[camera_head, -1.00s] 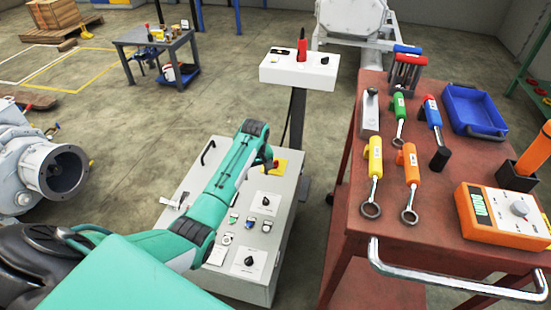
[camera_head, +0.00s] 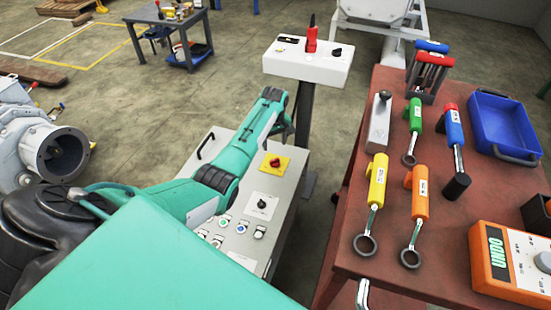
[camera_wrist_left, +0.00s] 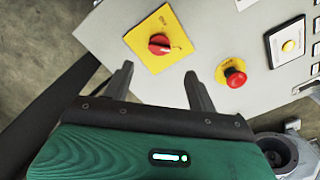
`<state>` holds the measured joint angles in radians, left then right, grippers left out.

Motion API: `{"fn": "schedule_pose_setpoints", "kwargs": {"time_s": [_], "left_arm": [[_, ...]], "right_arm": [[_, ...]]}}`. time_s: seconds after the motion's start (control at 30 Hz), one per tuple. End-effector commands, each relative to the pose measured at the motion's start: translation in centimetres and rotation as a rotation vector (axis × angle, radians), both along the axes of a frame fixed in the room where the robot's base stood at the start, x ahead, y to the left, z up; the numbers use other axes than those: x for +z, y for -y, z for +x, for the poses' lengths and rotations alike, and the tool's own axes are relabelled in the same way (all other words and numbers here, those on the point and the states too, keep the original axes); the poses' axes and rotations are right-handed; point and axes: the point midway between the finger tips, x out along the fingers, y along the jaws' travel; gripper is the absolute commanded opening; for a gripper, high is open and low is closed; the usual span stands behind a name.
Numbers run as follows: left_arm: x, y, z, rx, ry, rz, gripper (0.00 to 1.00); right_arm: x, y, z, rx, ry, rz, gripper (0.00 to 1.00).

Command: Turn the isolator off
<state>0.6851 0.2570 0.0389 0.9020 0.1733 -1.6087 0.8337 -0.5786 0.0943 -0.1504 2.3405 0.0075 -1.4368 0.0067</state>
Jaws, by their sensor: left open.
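The isolator is a red rotary knob on a square yellow plate (camera_head: 274,162), on the top of a grey control cabinet (camera_head: 303,158). In the left wrist view the isolator knob (camera_wrist_left: 160,44) lies just beyond my fingertips, near the middle of the gap. My left gripper (camera_wrist_left: 158,73) is open and empty, with its two dark fingers apart and not seen touching the knob. In the head view my green left arm reaches over the cabinet, and its dark gripper (camera_head: 287,132) is partly hidden behind the arm. My right gripper is not in view.
A red emergency button (camera_wrist_left: 235,78) on yellow sits beside the isolator. A white box on a post (camera_head: 306,63) stands behind the cabinet. A red tool table (camera_head: 330,262) with several coloured tools is at the right. A grey machine flange (camera_head: 52,155) is at the left.

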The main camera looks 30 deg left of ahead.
Motion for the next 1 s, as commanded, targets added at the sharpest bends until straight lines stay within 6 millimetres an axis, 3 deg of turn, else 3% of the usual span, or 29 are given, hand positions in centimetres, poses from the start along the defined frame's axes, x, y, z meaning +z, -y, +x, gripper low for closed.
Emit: {"fn": "schedule_pose_setpoints", "kwargs": {"time_s": [0.03,0.3,0.6,0.97,1.0], "left_arm": [[-1.5,0.1,-0.1,0.0,-0.004,-0.001,0.58],[-7.4,0.1,0.0,-0.001,-0.003,-0.001,0.58],[-9.2,0.1,0.0,-0.002,0.0,0.0,0.58],[-9.4,0.1,0.0,-0.002,0.0,0.0,0.58],[-9.4,0.1,0.0,-0.002,0.0,0.0,0.54]], "right_arm": [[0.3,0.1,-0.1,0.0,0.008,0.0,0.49],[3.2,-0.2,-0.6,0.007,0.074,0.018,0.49],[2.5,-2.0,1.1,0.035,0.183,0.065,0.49],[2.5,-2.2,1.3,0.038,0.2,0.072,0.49],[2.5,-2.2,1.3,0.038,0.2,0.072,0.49]]}}
